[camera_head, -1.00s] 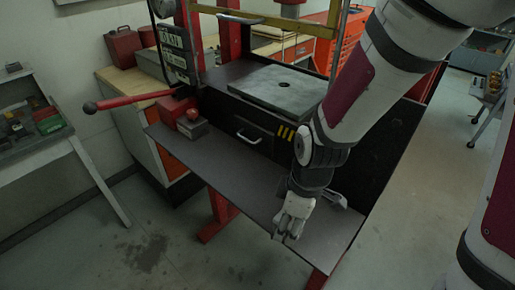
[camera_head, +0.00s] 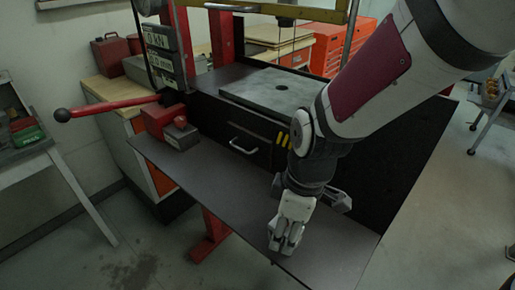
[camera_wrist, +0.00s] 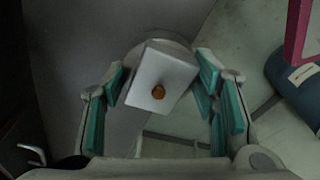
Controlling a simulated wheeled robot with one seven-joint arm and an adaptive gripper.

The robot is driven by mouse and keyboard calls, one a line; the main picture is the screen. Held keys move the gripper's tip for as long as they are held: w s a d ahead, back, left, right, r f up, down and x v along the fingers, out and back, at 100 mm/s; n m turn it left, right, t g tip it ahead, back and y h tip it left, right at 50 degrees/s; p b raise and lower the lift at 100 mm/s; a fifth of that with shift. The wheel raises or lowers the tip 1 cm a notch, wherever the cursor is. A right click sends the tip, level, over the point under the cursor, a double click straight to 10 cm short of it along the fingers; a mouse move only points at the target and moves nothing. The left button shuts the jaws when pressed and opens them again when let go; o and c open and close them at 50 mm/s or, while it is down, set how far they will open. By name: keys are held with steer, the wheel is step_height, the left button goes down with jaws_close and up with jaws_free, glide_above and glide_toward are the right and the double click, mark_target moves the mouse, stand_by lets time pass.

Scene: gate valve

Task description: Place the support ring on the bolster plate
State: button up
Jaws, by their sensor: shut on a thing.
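The bolster plate (camera_head: 250,94) is a flat grey plate with a round hole, lying on the press bed. My gripper (camera_head: 284,245) points down over the front edge of the dark shelf, in front of and below the plate. In the wrist view my gripper (camera_wrist: 162,82) has teal pads on both sides of a pale block with an orange-brown knob. A round grey edge, seemingly the support ring (camera_wrist: 163,42), shows behind the block between the far pads. The gripper is shut on it. In the head view my fingers hide the held piece.
The dark shelf (camera_head: 215,185) runs below the plate, with a red box (camera_head: 160,120) at its left end. Red press posts and a yellow crossbar (camera_head: 270,10) frame the plate. A grey object (camera_head: 338,199) lies behind my gripper.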

glide_above(267, 207)
steer(key=shift+s+d+f, duration=0.15)
steer(key=shift+s+f, duration=0.1)
steer(key=shift+f, duration=0.25)
steer(key=shift+w+f, duration=0.1)
steer(key=shift+w, duration=0.05)
steer(key=shift+f+p, duration=0.4)
steer(key=shift+f, duration=1.25)
steer(key=shift+f, duration=0.1)
steer(key=shift+f, duration=0.1)
steer(key=o, duration=1.8)
steer(key=shift+c, duration=0.2)
step_height(267, 207, up, 12)
steer(key=d, duration=0.1)
steer(key=shift+s+d+r+b, duration=0.2)
steer(key=shift+s+b, duration=0.1)
steer(key=shift+b, duration=0.05)
